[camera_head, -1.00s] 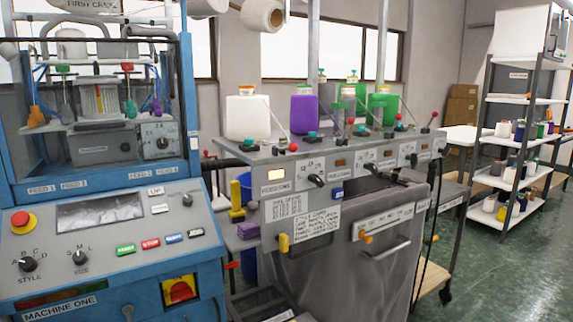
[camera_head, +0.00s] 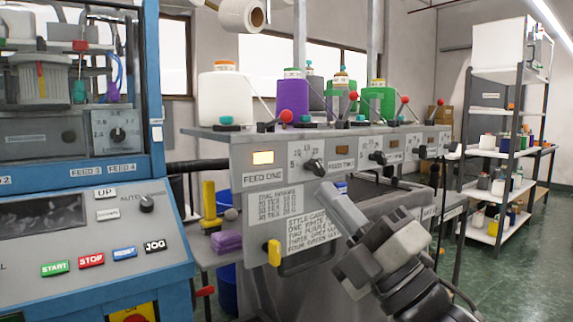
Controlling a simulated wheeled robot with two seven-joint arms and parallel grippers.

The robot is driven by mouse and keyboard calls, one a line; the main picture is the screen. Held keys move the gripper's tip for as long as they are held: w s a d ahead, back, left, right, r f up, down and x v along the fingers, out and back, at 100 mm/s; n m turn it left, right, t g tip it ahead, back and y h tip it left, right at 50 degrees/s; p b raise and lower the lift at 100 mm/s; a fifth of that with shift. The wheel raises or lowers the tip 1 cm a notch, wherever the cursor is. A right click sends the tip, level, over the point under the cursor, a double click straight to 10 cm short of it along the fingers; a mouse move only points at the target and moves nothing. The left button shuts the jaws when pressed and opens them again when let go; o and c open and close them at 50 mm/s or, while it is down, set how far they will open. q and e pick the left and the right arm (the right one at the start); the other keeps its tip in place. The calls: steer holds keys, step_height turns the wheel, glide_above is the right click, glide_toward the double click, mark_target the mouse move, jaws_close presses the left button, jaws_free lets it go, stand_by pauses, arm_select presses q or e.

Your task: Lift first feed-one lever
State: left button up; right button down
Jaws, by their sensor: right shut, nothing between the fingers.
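The feed-one station is the left end of the grey feeder unit (camera_head: 222,158), with a lit yellow window (camera_head: 262,158) above its FEED ONE label (camera_head: 263,178). A thin lever with a red ball (camera_head: 286,116) slants beside the white yarn container (camera_head: 225,98). A black dial knob (camera_head: 315,167) is on the panel below it. My right gripper (camera_head: 338,208) is shut and empty, in front of the panel, below and right of the red ball, apart from it. It hides part of the instruction card (camera_head: 307,232). My left gripper is not in view.
A blue machine (camera_head: 160,240) with START and STOP buttons stands at left. Purple (camera_head: 295,100) and green containers with more red-ball levers line the feeder top. A yellow handle (camera_head: 274,252) sticks out below. Open green floor (camera_head: 525,260) and a shelf rack lie at right.

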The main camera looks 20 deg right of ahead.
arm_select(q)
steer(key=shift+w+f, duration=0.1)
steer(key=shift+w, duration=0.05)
arm_select(e)
steer(key=shift+n, duration=0.3)
steer(key=p, duration=0.2)
glide_toward(277, 122)
steer(key=s+a+r, duration=0.2)
steer(key=a+r, duration=0.1)
steer(key=a, duration=0.1)
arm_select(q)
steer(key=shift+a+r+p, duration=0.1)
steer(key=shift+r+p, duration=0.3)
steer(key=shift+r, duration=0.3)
arm_select(e)
steer(key=w, duration=0.1)
steer(key=w+d+r, duration=0.1)
steer(key=w, duration=0.1)
steer(key=shift+w+d+r, duration=0.15)
steer(key=shift+w+d, duration=0.1)
steer(key=shift+d, duration=0.05)
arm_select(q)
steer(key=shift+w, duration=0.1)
